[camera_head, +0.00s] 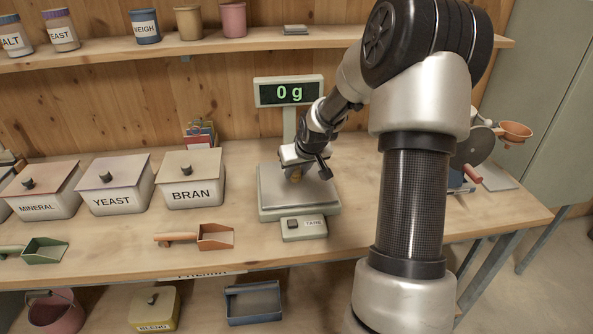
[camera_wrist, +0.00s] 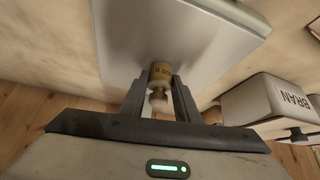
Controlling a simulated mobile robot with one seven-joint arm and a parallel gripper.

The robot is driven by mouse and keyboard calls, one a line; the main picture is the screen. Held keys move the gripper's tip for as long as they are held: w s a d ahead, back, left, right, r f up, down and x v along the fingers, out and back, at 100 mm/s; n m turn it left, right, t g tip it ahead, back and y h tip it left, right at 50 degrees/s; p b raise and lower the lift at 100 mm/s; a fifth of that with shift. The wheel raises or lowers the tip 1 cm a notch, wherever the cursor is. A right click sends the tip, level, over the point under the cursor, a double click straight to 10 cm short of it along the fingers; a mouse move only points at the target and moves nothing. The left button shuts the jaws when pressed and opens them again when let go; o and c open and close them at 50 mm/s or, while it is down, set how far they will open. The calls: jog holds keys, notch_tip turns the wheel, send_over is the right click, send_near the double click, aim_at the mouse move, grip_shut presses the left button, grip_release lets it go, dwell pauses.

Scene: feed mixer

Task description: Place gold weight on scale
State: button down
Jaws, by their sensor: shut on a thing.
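The scale (camera_head: 270,212) stands on the bench with its display (camera_head: 289,92) reading 0 g. Its grey plate also shows in the wrist view (camera_wrist: 190,35). My gripper (camera_wrist: 160,98) is shut on the gold weight (camera_wrist: 160,75), a small cylinder with a knob and partly readable marking. In the head view the gold weight (camera_head: 296,175) shows under my gripper (camera_head: 302,165), low over the scale plate. Whether the weight touches the plate is hard to tell.
The bran bin (camera_head: 191,195) and yeast bin (camera_head: 117,200) stand left of the scale. A scoop with an orange handle (camera_head: 215,236) lies in front of them. The tare button box (camera_head: 304,226) is at the scale's front. A grinder (camera_head: 480,150) stands at the right.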

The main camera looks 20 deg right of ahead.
jog(key=c, duration=1.4)
grip_release()
jog(key=shift+f, duration=0.1)
jog(key=shift+o, duration=0.2)
jog(key=shift+s+r, duration=0.1)
jog(key=shift+r, duration=0.3)
jog(key=p+v, duration=0.2)
jog(key=v, duration=0.9)
jog(key=shift+s+r+p, duration=0.15)
jog(key=shift+r+p, duration=0.05)
jog(key=shift+p, duration=0.1)
